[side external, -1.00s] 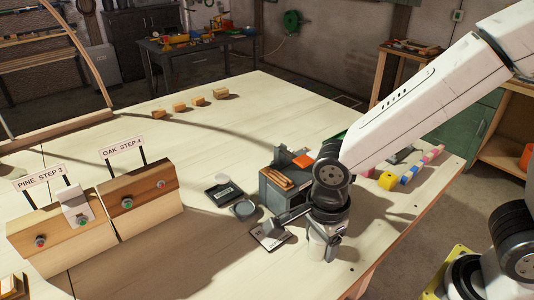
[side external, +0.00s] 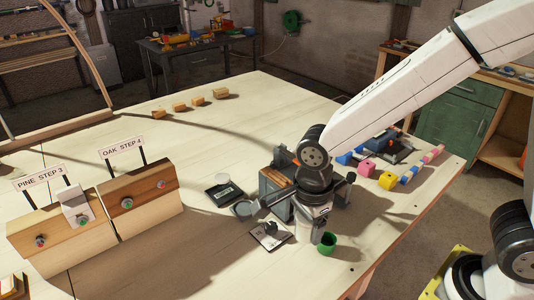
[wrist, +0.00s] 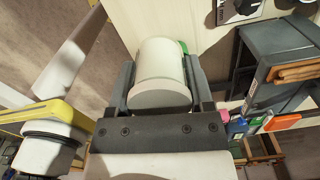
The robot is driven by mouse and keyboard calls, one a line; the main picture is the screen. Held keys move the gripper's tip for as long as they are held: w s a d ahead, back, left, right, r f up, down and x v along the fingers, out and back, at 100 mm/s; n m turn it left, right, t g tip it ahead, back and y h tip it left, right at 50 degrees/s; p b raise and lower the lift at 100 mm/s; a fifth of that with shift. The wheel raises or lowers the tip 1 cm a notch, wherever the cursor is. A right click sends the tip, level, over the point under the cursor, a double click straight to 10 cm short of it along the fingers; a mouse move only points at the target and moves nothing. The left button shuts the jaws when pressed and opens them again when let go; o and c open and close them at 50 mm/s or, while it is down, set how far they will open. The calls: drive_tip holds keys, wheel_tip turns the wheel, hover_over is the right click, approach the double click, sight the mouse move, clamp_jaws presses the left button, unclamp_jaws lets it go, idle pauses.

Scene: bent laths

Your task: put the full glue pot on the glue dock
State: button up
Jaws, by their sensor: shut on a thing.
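A plain white cylindrical pot (wrist: 160,72) sits between the fingers of my gripper (wrist: 158,85) in the wrist view. The fingers are shut on its sides. In the side view my gripper (side external: 310,232) is low over the near right part of the table and largely hides the pot. I cannot tell which is the glue dock.
A grey box with wooden strips (side external: 275,182) stands close behind my gripper. Pink, yellow and blue blocks (side external: 388,180) lie to the right. Two wooden stands signed PINE STEP 3 (side external: 45,230) and OAK STEP 4 (side external: 140,205) stand left. The middle of the table is clear.

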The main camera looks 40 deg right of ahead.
drive_tip(key=w+d, duration=0.4)
drive_tip(key=w, duration=0.6)
drive_tip(key=shift+w+d+r, duration=0.2)
drive_tip(key=shift+r, duration=0.25)
approach(244, 208)
drive_tip(key=shift+s+d+f, duration=0.2)
drive_tip(key=shift+s+f, duration=0.55)
drive_tip(key=shift+s, duration=0.1)
drive_tip(key=shift+w+a+f, duration=0.1)
drive_tip(key=shift+w+f, duration=0.45)
drive_tip(key=shift+f, duration=0.05)
drive_tip(key=shift+f, duration=0.1)
drive_tip(key=shift+w+f, duration=0.25)
drive_tip(key=shift+f, duration=1.5)
drive_tip(key=shift+f, duration=0.1)
